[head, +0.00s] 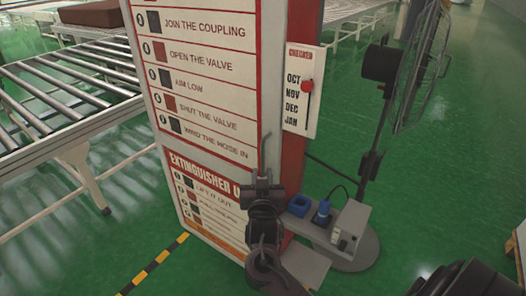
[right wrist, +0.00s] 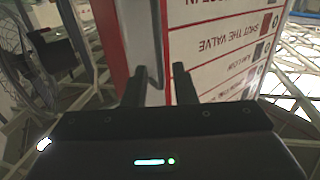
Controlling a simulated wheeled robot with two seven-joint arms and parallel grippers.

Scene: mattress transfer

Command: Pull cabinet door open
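The cabinet (head: 205,105) is a tall red-framed box with a white instruction panel facing me. The panel also shows upside down in the right wrist view (right wrist: 220,45). A thin dark bar, which looks like the door handle (head: 265,148), stands near the panel's right edge. My right gripper (head: 262,180) is in front of that edge at the lower part of the bar. In the right wrist view its two fingers are apart, with the bar (right wrist: 153,78) between their tips. I cannot tell whether either finger touches it.
A roller conveyor (head: 60,95) stands left of the cabinet. A black fan (head: 405,75) stands to the right, with a grey socket box (head: 335,225) close beside the cabinet's lower right. A checklist card (head: 302,95) is on the cabinet's side.

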